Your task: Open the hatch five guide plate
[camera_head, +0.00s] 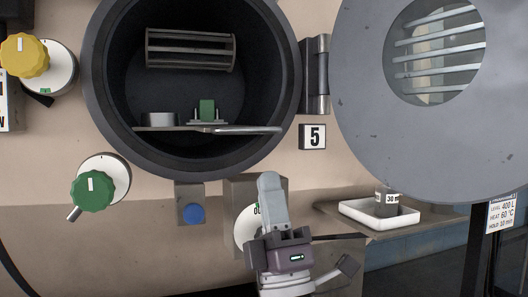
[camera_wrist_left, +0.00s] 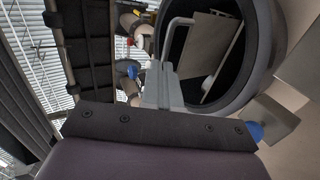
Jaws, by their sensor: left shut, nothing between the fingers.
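The hatch five opening (camera_head: 200,85) is a dark round port with its round grey door (camera_head: 385,150) swung open to the right. The guide plate (camera_head: 165,130) is a thin flat plate across the lower part of the port, with a pale handle bar (camera_head: 250,130) along its right front. In the left wrist view the plate (camera_wrist_left: 208,45) shows tilted inside the round rim, and the bent handle bar (camera_wrist_left: 177,22) is close beyond my fingers. My left gripper (camera_head: 269,178) is shut and empty, below and in front of the port's lower right rim. My right gripper is not in view.
A green block (camera_head: 207,110) stands on the plate, and a slatted drum (camera_head: 190,48) is behind. A blue button (camera_head: 194,213) is below. A white tray (camera_head: 350,211) sits under the door.

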